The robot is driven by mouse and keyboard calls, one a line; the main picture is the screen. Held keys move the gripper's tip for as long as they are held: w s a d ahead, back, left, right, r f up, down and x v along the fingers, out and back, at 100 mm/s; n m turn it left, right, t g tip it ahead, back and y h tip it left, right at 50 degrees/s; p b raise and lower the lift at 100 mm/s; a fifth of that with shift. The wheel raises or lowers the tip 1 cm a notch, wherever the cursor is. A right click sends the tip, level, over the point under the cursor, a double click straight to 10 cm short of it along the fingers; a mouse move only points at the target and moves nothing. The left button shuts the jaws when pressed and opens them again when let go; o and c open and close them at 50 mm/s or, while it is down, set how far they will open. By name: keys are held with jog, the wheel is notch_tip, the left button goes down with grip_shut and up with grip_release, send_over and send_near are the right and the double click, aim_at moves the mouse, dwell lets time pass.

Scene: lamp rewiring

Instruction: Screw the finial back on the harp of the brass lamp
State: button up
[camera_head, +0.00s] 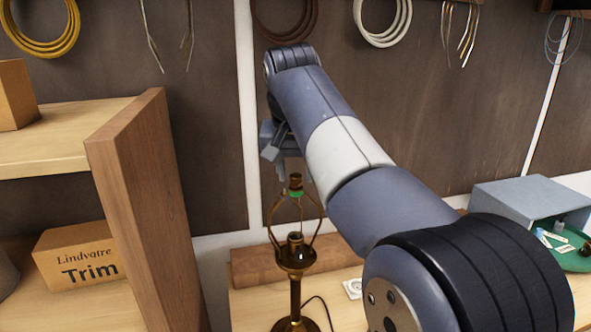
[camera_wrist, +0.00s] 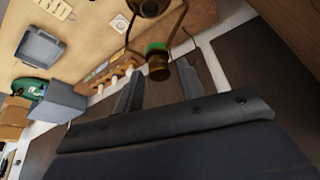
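The brass lamp (camera_head: 295,262) stands upright on the bench with no shade, its harp (camera_head: 316,226) rising around the socket. A small brass finial (camera_head: 295,179) sits at the top of the harp, just above a green piece (camera_head: 295,192). The finial also shows in the wrist view (camera_wrist: 158,70), with the green piece beside it. My gripper (camera_wrist: 160,67) is open. Its fingertips are on either side of the finial, with visible gaps. In the head view my gripper is just above the harp top, partly hidden by my arm. I cannot tell how tightly the finial is seated.
A wooden shelf (camera_head: 140,190) with a "Trim" box (camera_head: 78,262) stands at the left. A grey bin (camera_head: 528,203) and a green tray (camera_head: 575,258) with small parts are at the right. Cord coils (camera_head: 42,30) hang on the wall behind. A dark cord lies beside the lamp base.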

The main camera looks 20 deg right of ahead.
jog(key=shift+o, duration=0.9)
jog(key=v, duration=1)
jog(key=shift+s+r, duration=0.2)
jog(key=shift+r, duration=0.15)
jog(key=x, duration=1)
jog(key=shift+w+f, duration=0.15)
jog(key=shift+f, duration=0.2)
jog(key=shift+n+y, duration=0.4)
jog(key=shift+n, duration=0.7)
